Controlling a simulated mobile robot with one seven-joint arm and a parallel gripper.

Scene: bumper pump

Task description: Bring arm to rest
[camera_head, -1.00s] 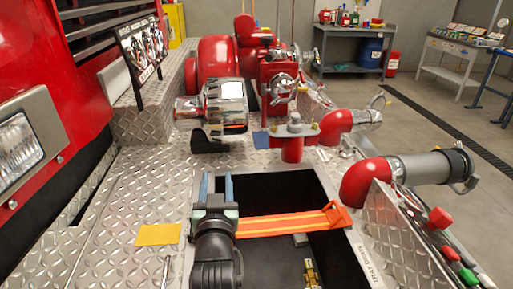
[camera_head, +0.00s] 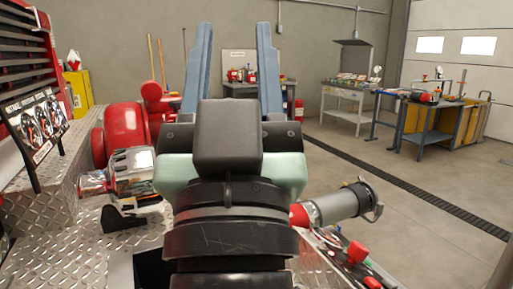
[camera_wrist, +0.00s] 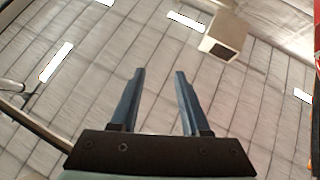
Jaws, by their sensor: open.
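My gripper (camera_head: 232,75) stands upright in front of the head camera, with its two blue fingers pointing up and set apart. Nothing is between the fingers. In the wrist view the gripper (camera_wrist: 157,90) is also open and empty, with the ceiling behind it. My wrist and gripper body hide much of the truck's deck and the middle of the pump.
The diamond-plate deck (camera_head: 65,250) lies at the lower left, with a chrome fitting (camera_head: 132,173) and red pump housing (camera_head: 125,130) on it. A grey outlet pipe (camera_head: 335,206) sticks out at right. Workbenches (camera_head: 428,135) stand farther back, with open floor before them.

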